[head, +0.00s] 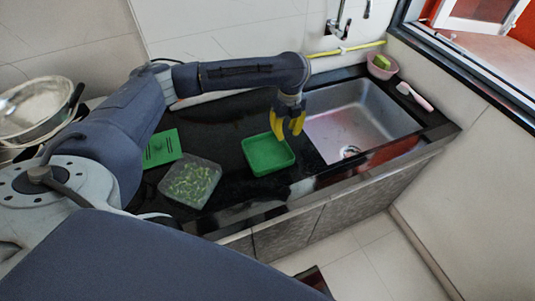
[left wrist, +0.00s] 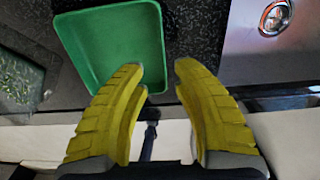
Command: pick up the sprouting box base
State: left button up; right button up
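The sprouting box base is a green open tray (head: 268,155) on the black counter, left of the sink. It looks empty, and it also shows in the left wrist view (left wrist: 112,40). My left gripper (head: 288,134) has yellow fingers and hangs over the tray's right side in the head view. My right gripper is not in view.
A clear box with green sprouts (head: 190,183) and a flat green slotted piece (head: 162,148) are left of the tray. The steel sink (head: 360,118) is to the right. A pink bowl (head: 382,66) and brush (head: 415,96) sit behind it. Metal bowls (head: 38,108) stand far left.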

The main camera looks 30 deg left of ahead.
aim_at(286, 143)
pick_arm(q)
jog(key=shift+w+f, duration=0.15)
jog(key=shift+f, duration=1.8)
jog(key=shift+w+f, duration=0.15)
jog(key=shift+f, duration=1.8)
jog(key=shift+c, duration=0.2)
grip_shut()
